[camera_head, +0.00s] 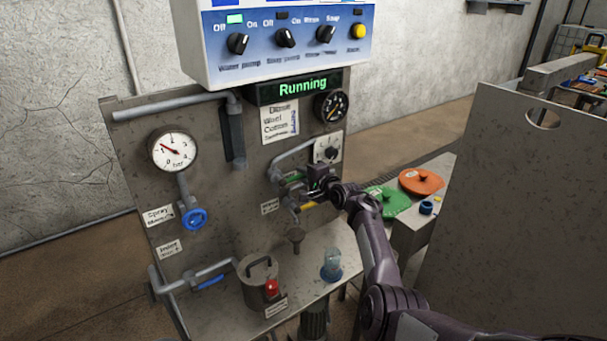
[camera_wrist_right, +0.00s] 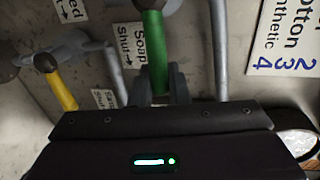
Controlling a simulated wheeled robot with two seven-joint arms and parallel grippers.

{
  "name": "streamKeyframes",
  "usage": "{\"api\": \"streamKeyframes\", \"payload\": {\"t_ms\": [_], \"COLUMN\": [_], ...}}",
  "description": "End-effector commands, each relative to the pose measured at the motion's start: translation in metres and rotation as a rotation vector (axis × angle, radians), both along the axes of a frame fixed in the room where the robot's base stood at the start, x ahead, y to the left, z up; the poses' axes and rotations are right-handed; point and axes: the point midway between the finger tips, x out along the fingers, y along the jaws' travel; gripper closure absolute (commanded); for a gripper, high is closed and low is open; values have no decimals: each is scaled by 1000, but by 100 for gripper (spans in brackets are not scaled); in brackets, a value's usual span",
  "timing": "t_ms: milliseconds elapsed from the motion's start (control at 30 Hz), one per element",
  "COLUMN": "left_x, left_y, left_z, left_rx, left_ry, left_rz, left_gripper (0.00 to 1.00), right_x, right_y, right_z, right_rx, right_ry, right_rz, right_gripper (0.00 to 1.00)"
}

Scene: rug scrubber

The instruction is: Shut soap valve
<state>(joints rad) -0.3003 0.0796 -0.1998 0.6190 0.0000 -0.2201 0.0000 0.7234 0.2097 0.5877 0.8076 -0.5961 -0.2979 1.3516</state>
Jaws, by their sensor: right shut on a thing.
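The soap valve has a green lever handle (camera_wrist_right: 155,52), seen upright in the right wrist view beside a label reading "Soap Shut" (camera_wrist_right: 131,45). In the head view, only a small part of the green handle (camera_head: 292,178) shows beside my gripper. My right gripper (camera_head: 308,182) is at the panel, reaching in from the right. Its fingers (camera_wrist_right: 157,88) are shut around the green handle in the wrist view. The valve body is partly hidden. My left gripper is not in view.
A yellow valve handle (camera_head: 308,205) sits just below; it also shows in the wrist view (camera_wrist_right: 62,90). A blue handwheel (camera_head: 194,220), a lidded metal pot (camera_head: 258,286) and a clear cup (camera_head: 331,264) are nearby. A grey panel (camera_head: 510,220) stands at right. The display (camera_head: 302,86) reads "Running".

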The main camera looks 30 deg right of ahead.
Motion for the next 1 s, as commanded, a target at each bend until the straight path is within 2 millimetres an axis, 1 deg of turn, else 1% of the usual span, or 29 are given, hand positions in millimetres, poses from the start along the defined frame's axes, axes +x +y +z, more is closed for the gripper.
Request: {"api": "streamKeyframes", "payload": {"t_ms": [400, 433, 533, 567, 867, 1000], "left_x": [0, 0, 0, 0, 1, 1], "left_y": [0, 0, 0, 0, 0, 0], "left_z": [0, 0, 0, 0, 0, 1], "left_rx": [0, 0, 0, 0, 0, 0], "left_ry": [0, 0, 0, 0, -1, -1], "left_rz": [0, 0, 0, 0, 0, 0], "left_gripper": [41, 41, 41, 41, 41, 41], "right_x": [0, 0, 0, 0, -1, -9], "right_y": [-1, -1, -1, -1, 0, -1], "right_z": [-2, -2, -2, -1, -1, 0], "right_rx": [10, 9, 9, 8, 6, 6], "right_ry": [3, 3, 3, 3, 1, 2], "right_rz": [-2, -2, -2, -2, 0, -1], "right_gripper": [100, 81, 68, 66, 66, 66]}}
